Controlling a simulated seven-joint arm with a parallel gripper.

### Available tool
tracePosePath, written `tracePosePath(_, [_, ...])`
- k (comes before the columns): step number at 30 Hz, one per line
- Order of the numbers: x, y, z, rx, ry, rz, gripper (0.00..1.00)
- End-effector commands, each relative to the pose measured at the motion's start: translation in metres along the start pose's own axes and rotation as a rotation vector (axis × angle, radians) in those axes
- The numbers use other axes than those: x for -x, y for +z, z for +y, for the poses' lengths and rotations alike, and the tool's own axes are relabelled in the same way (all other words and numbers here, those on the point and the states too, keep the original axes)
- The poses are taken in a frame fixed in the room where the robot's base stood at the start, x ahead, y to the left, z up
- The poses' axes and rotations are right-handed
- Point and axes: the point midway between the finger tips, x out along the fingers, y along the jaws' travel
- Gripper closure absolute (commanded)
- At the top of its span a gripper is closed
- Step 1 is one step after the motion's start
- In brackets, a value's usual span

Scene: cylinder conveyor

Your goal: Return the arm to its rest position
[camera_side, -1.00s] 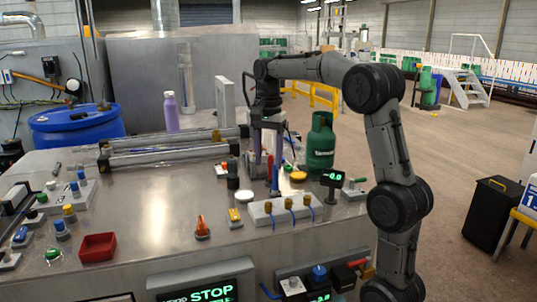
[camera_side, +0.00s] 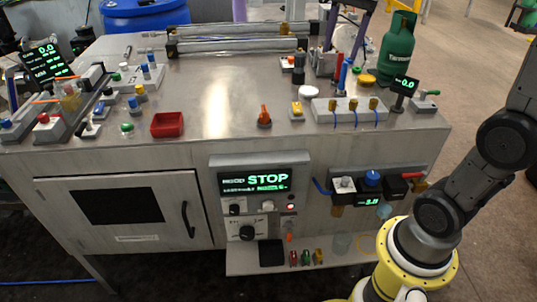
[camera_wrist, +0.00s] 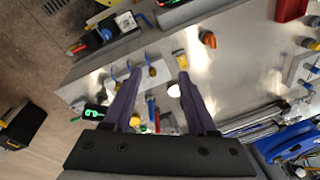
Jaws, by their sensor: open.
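My gripper (camera_side: 347,32) shows at the top of the side view, over the back right of the steel workbench (camera_side: 215,95). Its two purple fingers come in from the top edge; the arm above them is out of frame. In the wrist view my gripper (camera_wrist: 157,74) has its fingers spread wide, with nothing held between them. The bench top lies beyond the fingertips. My lower arm and its yellow base show at the right of the side view.
A green gas cylinder (camera_side: 397,50) stands close to the right of my gripper. Long rollers (camera_side: 238,46) lie at the back. Small valves, a red tray (camera_side: 167,124) and a small display (camera_side: 404,85) crowd the bench. The centre of the top is clear.

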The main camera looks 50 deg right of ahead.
Motion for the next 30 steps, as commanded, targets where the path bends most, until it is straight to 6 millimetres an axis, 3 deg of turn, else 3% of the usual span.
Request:
tracePosePath(1, [0.004, 0.022, 0.011, 0.077, -0.030, 0.012, 0.42])
tracePosePath(5, [0.001, 0.066, 0.040, 0.301, -0.105, 0.047, 0.42])
tracePosePath(12, [-0.040, 0.123, 0.097, 0.765, -0.222, 0.134, 0.42])
tracePosePath(19, [-0.093, 0.141, 0.126, 1.129, -0.244, 0.210, 0.42])
tracePosePath(24, [-0.093, 0.139, 0.119, 1.242, -0.255, 0.255, 0.42])
tracePosePath(30, [-0.093, 0.138, 0.119, 1.254, -0.253, 0.256, 0.42])
